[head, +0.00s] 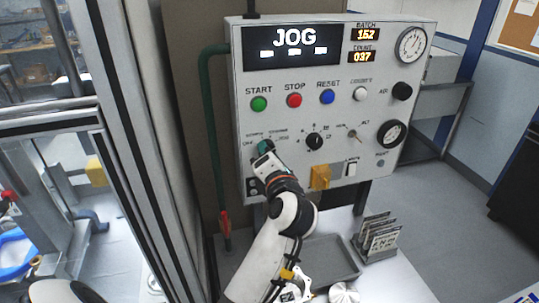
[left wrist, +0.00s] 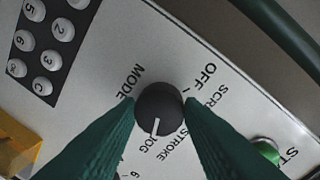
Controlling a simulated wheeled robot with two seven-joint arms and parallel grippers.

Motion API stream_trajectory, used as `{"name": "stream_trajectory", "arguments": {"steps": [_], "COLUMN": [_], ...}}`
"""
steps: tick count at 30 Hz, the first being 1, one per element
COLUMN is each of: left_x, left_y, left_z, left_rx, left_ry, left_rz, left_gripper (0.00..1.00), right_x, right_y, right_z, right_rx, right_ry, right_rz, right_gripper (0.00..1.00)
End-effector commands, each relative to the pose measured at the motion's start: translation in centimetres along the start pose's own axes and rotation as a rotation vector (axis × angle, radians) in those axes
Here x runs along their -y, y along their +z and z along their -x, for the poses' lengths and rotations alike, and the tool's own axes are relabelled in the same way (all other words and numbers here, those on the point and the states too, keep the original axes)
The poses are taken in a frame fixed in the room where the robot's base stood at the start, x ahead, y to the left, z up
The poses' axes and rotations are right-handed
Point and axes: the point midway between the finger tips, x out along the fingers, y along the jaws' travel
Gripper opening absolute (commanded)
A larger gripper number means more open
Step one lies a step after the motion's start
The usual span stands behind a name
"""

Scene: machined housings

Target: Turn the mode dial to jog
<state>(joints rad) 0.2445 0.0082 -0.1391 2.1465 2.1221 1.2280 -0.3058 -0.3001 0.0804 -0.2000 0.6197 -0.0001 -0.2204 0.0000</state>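The mode dial (left wrist: 158,108) is a round black knob with a white pointer. In the left wrist view, its pointer is at the JOG label, with MODE, OFF and STROKE printed around it. My left gripper (left wrist: 160,104) has a green finger on each side of the dial, and both fingertips appear to touch its sides. In the head view, my left gripper (head: 264,147) is at the panel's lower left and hides most of the dial. The panel display (head: 293,46) reads JOG. My right gripper is not clearly seen in either view.
The control panel (head: 232,70) carries green start (head: 259,103), red stop (head: 294,100) and blue reset (head: 327,97) buttons above the dial. A second black selector (head: 314,141) sits to the right. A yellow part (head: 320,177) sticks out below. A grey tray (head: 330,262) lies beneath.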

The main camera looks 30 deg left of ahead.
Motion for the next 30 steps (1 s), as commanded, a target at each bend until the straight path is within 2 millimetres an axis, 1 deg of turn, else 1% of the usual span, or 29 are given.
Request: {"name": "stream_trajectory", "arguments": {"steps": [1, 3, 4, 12, 16, 20, 27, 30], "left_x": [0.1, 0.1, 0.1, 0.0, 0.0, 0.1, -0.1, -0.1], "left_y": [0.0, 0.0, 0.0, 0.0, 0.0, 0.0, 0.0, 0.1], "left_z": [-0.1, 0.0, 0.0, 0.0, 0.9, 3.1, 8.3, 9.9], "left_rx": [0.001, 0.001, 0.001, 0.001, 0.000, 0.001, 0.001, 0.001], "left_ry": [-0.002, -0.002, -0.002, 0.000, 0.001, 0.004, 0.004, 0.003], "left_rz": [-0.002, -0.002, -0.001, 0.000, 0.000, 0.002, 0.000, -0.001], "left_gripper": [0.41, 0.52, 0.56, 0.56, 0.56, 0.56, 0.56, 0.56], "right_x": [0.1, 0.1, 0.1, 0.1, 0.1, 0.1, 0.1, 0.1], "right_y": [0.0, -0.1, -0.1, -0.1, 0.0, 0.0, 0.0, 0.0], "right_z": [0.0, 0.0, 0.0, 0.0, 0.2, 0.5, 0.6, 0.6], "right_rx": [-0.001, -0.001, -0.001, -0.001, 0.000, 0.000, 0.000, 0.000], "right_ry": [-0.001, -0.001, -0.002, -0.002, -0.002, -0.001, -0.001, -0.001], "right_rz": [0.000, 0.000, 0.001, 0.001, 0.000, 0.000, 0.000, 0.000], "right_gripper": [0.43, 0.43, 0.43, 0.43, 0.43, 0.43, 0.43, 0.43]}}
